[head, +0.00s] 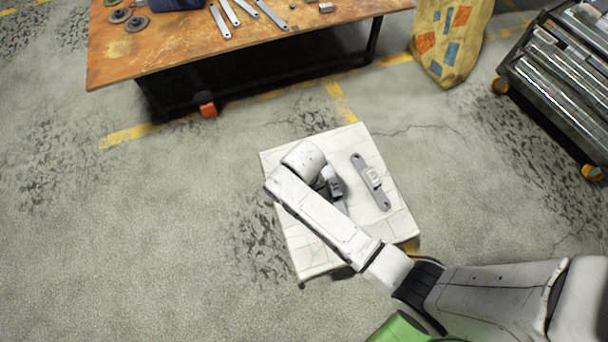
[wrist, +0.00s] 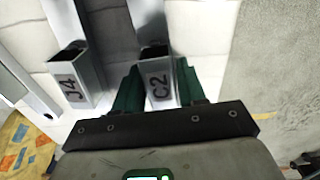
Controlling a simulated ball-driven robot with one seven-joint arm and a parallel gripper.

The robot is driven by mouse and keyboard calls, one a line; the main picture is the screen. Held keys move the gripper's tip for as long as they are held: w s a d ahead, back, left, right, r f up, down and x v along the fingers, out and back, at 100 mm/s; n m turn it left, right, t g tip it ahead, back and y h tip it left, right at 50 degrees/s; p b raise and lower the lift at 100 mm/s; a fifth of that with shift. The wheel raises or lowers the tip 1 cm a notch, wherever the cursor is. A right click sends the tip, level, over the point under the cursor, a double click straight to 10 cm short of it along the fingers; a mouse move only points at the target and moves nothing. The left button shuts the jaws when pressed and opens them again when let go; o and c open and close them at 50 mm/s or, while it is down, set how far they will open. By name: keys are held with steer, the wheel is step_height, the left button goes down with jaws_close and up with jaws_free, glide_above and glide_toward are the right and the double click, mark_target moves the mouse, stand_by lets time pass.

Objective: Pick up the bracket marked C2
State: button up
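The bracket marked C2 (wrist: 158,85) is a grey metal piece with a raised block bearing black lettering, in the middle of the wrist view. My gripper (wrist: 158,79) is at this bracket, with one green finger on each side of the block. I see no clear gap at either side, but cannot tell whether the fingers press on it. In the head view my arm hides most of my gripper and the C2 bracket.
The brackets are on a low white-covered stand (head: 290,240). A rusty-topped table (head: 160,50) with flat metal bars stands at the back. A patched yellowish sack (head: 440,65) and a wheeled rack of metal pieces (head: 560,85) stand at right. Floor at left is free.

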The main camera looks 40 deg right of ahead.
jaws_close()
steer(key=shift+r, duration=0.1)
